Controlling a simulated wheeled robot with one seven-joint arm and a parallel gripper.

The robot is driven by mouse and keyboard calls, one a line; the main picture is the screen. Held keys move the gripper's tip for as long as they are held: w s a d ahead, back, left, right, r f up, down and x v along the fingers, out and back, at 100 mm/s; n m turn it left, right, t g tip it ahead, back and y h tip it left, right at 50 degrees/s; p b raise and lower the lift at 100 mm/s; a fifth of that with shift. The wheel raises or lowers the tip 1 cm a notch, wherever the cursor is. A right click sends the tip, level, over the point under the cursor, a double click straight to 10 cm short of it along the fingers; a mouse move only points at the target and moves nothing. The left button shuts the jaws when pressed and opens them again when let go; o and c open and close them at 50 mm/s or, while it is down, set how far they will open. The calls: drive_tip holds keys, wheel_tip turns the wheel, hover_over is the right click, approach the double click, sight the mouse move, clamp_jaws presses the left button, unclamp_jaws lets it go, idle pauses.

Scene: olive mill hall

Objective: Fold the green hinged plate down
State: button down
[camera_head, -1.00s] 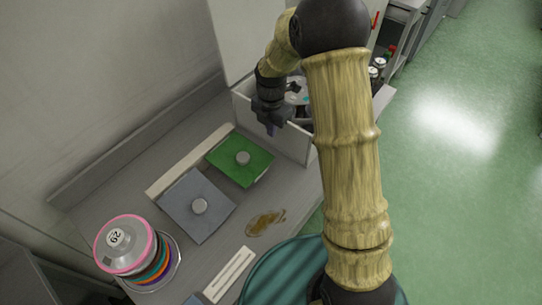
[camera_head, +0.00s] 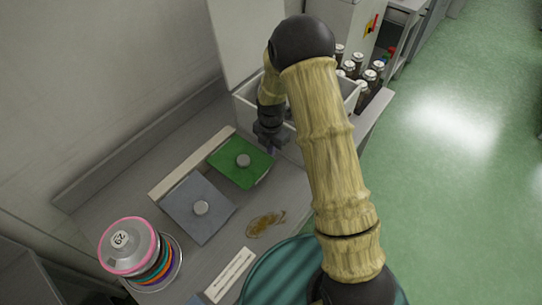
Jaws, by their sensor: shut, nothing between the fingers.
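The green hinged plate (camera_head: 228,170) lies on the bench with its round grey knob (camera_head: 243,160) facing up. Its back edge meets a pale strip (camera_head: 190,163). It looks flat or slightly tilted; I cannot tell which. My gripper (camera_head: 272,149) is shut and empty at the plate's right corner, in front of the white crate. I cannot tell whether the fingertips touch the plate.
A grey plate (camera_head: 187,211) with a knob lies beside the green one. A stack of coloured discs (camera_head: 130,246) stands at left. A brown spill (camera_head: 263,224) lies in front. The white crate (camera_head: 248,112) and several bottles (camera_head: 372,78) stand behind my arm.

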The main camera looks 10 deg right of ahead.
sight(271, 164)
drive_tip(key=shift+f+p, duration=1.05)
drive_tip(key=shift+f, duration=2)
drive_tip(key=shift+d+f+b, duration=0.1)
drive_tip(key=shift+f+b, duration=0.7)
drive_tip(key=shift+b, duration=0.3)
drive_tip(key=shift+s+f+t+y+b, duration=0.2)
drive_tip(key=shift+f+t+y+b, duration=0.2)
drive_tip(key=shift+b, duration=0.2)
drive_tip(key=shift+r, duration=0.1)
drive_tip(key=shift+w, duration=0.1)
